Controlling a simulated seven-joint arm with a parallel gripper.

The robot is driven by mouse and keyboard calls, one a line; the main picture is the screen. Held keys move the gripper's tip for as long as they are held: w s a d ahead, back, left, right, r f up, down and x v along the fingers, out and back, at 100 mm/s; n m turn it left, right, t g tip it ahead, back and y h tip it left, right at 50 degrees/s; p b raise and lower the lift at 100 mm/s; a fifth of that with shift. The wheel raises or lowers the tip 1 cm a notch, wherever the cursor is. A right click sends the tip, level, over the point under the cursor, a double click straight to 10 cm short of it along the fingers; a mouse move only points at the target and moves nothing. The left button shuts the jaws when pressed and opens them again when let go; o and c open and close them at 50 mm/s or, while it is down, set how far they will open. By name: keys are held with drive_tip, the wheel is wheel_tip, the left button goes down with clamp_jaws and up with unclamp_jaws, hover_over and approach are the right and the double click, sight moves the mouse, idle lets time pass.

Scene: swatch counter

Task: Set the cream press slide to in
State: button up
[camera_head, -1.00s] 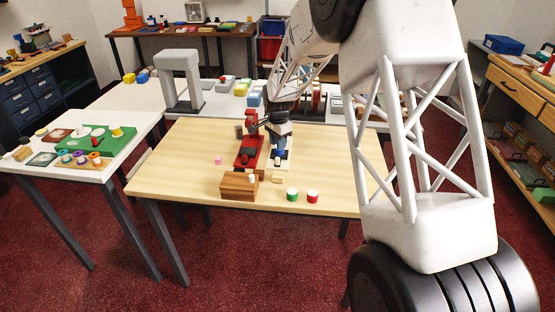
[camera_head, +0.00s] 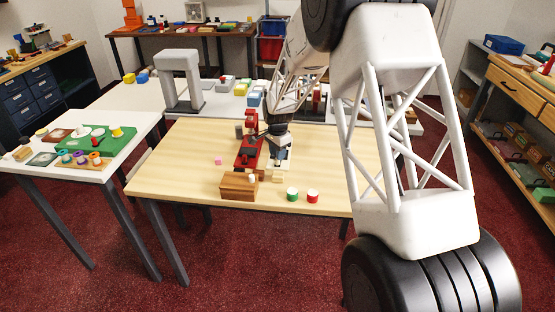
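A cream press (camera_head: 285,162) stands on the wooden table, right beside a red press (camera_head: 249,150). My gripper (camera_head: 277,141) reaches down from above over the cream press, at its upper part. My gripper and arm hide much of the cream press, and its slide cannot be made out clearly. The fingers are too small and dark to tell whether they are open or shut, or whether they touch the press.
A brown wooden block (camera_head: 238,188) stands in front of the red press. A green cylinder (camera_head: 292,194) and a red cylinder (camera_head: 312,196) stand near the front edge. A small pink cube (camera_head: 218,161) lies to the left. The table's left half (camera_head: 175,165) is mostly clear.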

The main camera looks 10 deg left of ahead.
drive_tip(key=shift+f, duration=1.65)
clamp_jaws()
